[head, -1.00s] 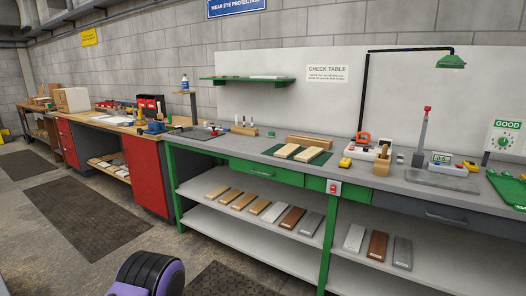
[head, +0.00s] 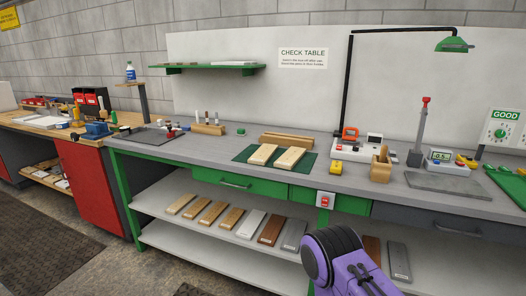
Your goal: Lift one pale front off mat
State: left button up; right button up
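Two pale wooden fronts lie side by side on a dark green mat (head: 243,155) on the grey check table. The left pale front (head: 263,154) and the right pale front (head: 288,158) are a small gap apart, both flat and slightly angled. A purple and black part of my own arm shows at the lower right, in front of the shelves. No gripper fingers show in the head view, so neither gripper's state can be seen.
A brown wooden block (head: 287,140) lies just behind the mat. A yellow item (head: 336,167), a wooden holder (head: 381,166) and a meter box stand to the right. Several boards lie on the shelf (head: 150,199) below. The tabletop left of the mat is partly clear.

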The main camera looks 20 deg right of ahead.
aim_at(288, 160)
jog(key=z, duration=0.25)
jog(key=i, duration=0.85)
jog(key=z, duration=0.65)
